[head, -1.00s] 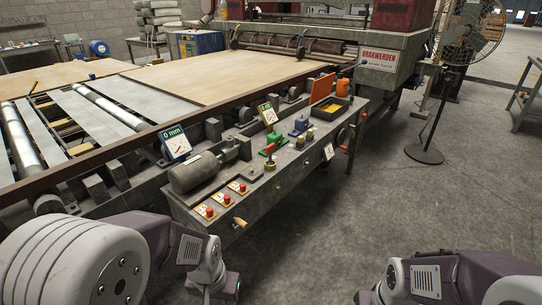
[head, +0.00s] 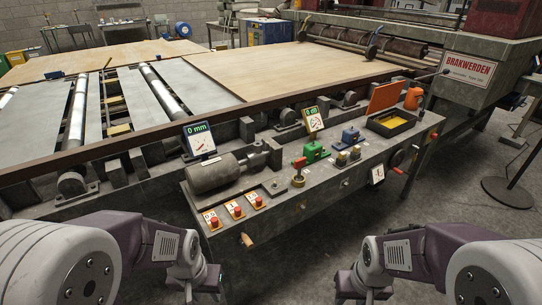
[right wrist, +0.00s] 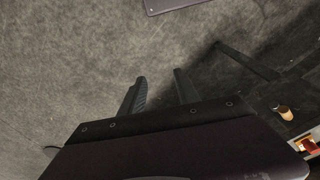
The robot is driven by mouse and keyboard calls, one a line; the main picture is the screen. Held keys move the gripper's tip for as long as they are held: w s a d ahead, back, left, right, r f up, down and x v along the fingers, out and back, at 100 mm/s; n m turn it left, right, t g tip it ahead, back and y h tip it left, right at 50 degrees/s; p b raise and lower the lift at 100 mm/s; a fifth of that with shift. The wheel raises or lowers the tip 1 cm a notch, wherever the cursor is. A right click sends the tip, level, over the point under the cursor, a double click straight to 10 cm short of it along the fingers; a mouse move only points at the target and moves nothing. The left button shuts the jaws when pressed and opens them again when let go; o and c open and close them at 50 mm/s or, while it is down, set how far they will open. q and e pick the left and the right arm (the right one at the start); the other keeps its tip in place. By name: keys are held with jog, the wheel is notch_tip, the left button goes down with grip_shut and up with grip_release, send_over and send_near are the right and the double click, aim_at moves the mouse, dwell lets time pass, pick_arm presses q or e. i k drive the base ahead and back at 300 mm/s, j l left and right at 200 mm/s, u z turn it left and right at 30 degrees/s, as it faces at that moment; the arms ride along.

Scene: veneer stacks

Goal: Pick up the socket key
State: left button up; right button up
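I cannot make out a socket key for certain. A small piece with a red top and brass-coloured base (head: 298,173) stands upright on the bench (head: 328,184), left of a green device (head: 316,152). My left gripper (head: 206,283) is low in front of the bench, apart from everything; its fingers are too unclear to judge. My right gripper (head: 362,288) is also low in front of the bench. In the right wrist view its two fingers (right wrist: 160,82) are spread, with only floor between them.
The bench also carries a grey motor (head: 214,173), red buttons (head: 237,210), a blue device (head: 352,136), a black tray (head: 372,122) with yellow inside and an orange bottle (head: 413,98). A wooden handle (head: 247,240) sticks out in front. Floor before the bench is clear.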

aim_at(299, 164)
jog(key=i+l+u, duration=0.2)
jog(key=l+u, duration=0.25)
jog(key=i+l+u, duration=0.15)
jog(key=l+u, duration=0.75)
jog(key=l, duration=0.2)
jog(key=l+u, duration=0.5)
jog(key=k+l+u, duration=0.15)
jog(key=l+u, duration=0.3)
jog(key=l, duration=0.15)
